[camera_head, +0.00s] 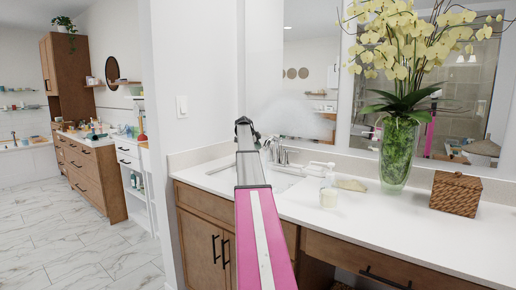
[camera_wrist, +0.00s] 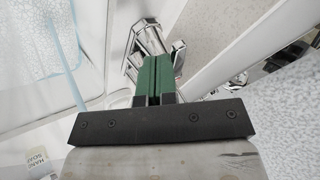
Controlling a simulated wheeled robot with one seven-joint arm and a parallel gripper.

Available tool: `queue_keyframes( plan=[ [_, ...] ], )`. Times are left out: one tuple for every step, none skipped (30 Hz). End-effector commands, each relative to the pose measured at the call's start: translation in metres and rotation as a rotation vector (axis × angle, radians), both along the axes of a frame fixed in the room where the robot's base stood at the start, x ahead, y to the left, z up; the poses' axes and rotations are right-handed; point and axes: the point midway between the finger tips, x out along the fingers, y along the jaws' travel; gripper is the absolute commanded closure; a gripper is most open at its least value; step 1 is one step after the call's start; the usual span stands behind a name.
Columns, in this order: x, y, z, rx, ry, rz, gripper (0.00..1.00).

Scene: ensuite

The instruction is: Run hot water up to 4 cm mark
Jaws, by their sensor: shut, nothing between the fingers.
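The chrome faucet (camera_head: 281,152) stands at the back of the white sink (camera_head: 285,180) in the head view. In the wrist view its chrome parts (camera_wrist: 147,38) show just beyond my fingertips, with a lever-like piece to their right. My gripper (camera_wrist: 155,62) has green fingers pressed together with nothing between them. In the head view my pink arm reaches over the counter, and its dark end is left of the faucet. I cannot tell whether the fingers touch the faucet. The sink's inside is mostly hidden.
A soap bottle (camera_head: 327,175), a small jar (camera_head: 328,197), a vase of yellow orchids (camera_head: 397,155) and a woven box (camera_head: 456,192) stand on the white counter (camera_head: 380,215) right of the sink. A mirror (camera_head: 307,75) is behind the faucet. Open floor (camera_head: 95,235) lies left.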

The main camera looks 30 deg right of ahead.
Motion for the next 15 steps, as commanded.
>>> queue_keyframes(
  plan=[
    [0.005, -0.002, 0.0, 0.001, 0.0, -0.028, 1.0],
    [0.007, -0.002, 0.0, 0.0, 0.001, -0.046, 1.0],
    [0.009, -0.003, 0.001, 0.0, 0.001, -0.074, 1.0],
    [0.011, -0.004, 0.001, 0.0, 0.001, -0.097, 1.0],
    [0.013, -0.005, 0.001, 0.0, 0.0, -0.119, 1.0],
    [0.015, -0.006, 0.001, 0.0, 0.002, -0.152, 1.0],
    [0.017, -0.007, 0.001, 0.0, 0.0, -0.176, 1.0],
    [0.019, -0.008, 0.001, -0.001, 0.001, -0.2, 1.0],
    [0.021, -0.009, 0.001, 0.0, 0.0, -0.23, 1.0],
    [0.021, -0.01, 0.0, 0.001, 0.0, -0.245, 1.0],
    [0.021, -0.011, 0.0, 0.001, 0.0, -0.241, 1.0],
    [0.023, -0.012, 0.0, 0.001, 0.0, -0.239, 1.0],
    [0.024, -0.012, 0.0, 0.001, 0.0, -0.239, 1.0],
    [0.025, -0.013, 0.0, 0.001, 0.0, -0.239, 1.0],
    [0.026, -0.014, 0.0, 0.001, 0.0, -0.239, 1.0]
  ],
)
